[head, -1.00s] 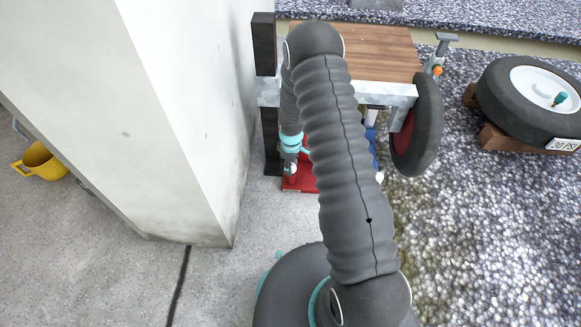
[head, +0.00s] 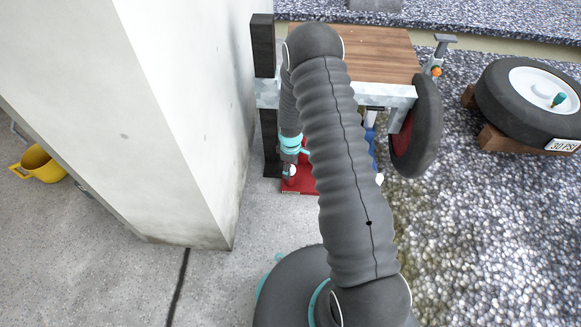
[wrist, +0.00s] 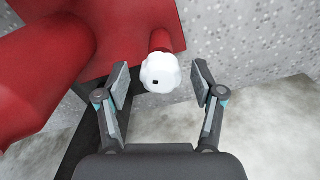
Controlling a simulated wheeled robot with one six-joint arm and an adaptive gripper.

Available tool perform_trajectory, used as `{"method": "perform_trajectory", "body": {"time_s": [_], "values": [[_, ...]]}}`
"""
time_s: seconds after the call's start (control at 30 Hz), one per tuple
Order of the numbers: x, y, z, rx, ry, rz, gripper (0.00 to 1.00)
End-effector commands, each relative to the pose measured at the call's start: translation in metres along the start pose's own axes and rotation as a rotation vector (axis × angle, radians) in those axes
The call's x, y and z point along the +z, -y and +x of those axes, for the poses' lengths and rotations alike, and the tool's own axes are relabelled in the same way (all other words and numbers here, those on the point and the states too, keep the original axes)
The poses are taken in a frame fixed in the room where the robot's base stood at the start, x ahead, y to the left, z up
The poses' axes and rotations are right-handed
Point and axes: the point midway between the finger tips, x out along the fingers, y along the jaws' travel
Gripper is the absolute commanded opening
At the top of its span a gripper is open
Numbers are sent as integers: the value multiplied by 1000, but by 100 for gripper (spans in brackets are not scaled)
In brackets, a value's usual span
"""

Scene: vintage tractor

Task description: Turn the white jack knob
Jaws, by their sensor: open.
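The white jack knob (wrist: 161,73) is a lobed white knob with a small dark square mark on its face, in the upper middle of the wrist view. It sits on the end of a short red stem on the red jack (wrist: 125,20). My gripper (wrist: 161,83) is open, with one finger on each side of the knob and a gap on both sides. In the head view the knob shows as a small white spot (head: 293,171) by the gripper, low beside the red jack base (head: 305,181). My arm hides much of the jack there.
A trailer with a wooden deck (head: 385,52) and a dark wheel (head: 418,127) stands over the jack. A white wall corner (head: 190,120) rises close on the left. A loose tyre (head: 530,100) lies right, and a yellow bucket (head: 40,165) far left.

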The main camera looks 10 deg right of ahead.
Motion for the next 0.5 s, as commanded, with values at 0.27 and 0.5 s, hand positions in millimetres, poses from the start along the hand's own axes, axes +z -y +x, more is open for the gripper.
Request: {"method": "perform_trajectory", "body": {"time_s": [0.27,0.5], "values": [[-1,-1,-13,1,-1,0,68],[0,-2,-57,4,-2,1,68]]}}
